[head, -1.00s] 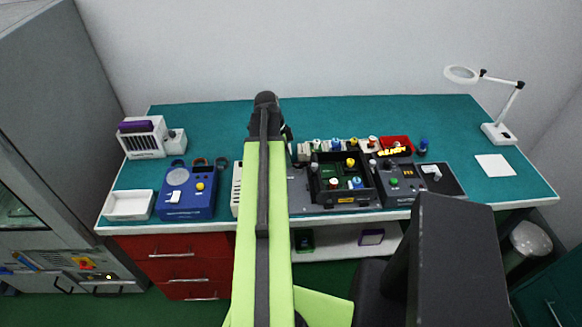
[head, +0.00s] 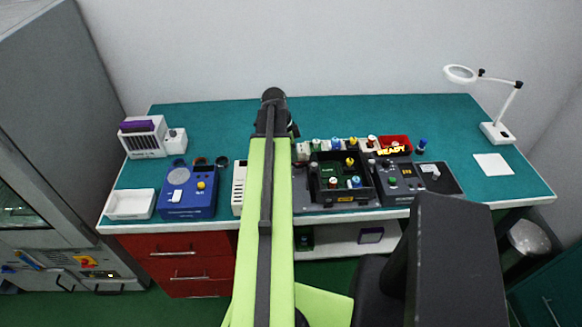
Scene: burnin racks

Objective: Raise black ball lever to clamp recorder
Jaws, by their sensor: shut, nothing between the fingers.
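My gripper (head: 273,97) is the dark end of my lime-green arm, seen from behind over the back middle of the bench. It looks shut and empty, though my wrist hides most of its fingers. I cannot clearly make out a black ball lever; my arm covers part of the bench around it. I cannot tell for sure which unit is the recorder. A black open-topped tray (head: 342,198) with several coloured knobbed pieces sits right of my arm. A dark grey unit (head: 405,193) with a green button stands right of that tray.
A blue unit (head: 187,205) and a white tray (head: 129,205) are at left, with a white rack (head: 144,145) behind. A red bin (head: 395,141) stands behind the grey unit. A magnifier lamp (head: 497,132) is at right. The back of the green bench (head: 370,108) is clear.

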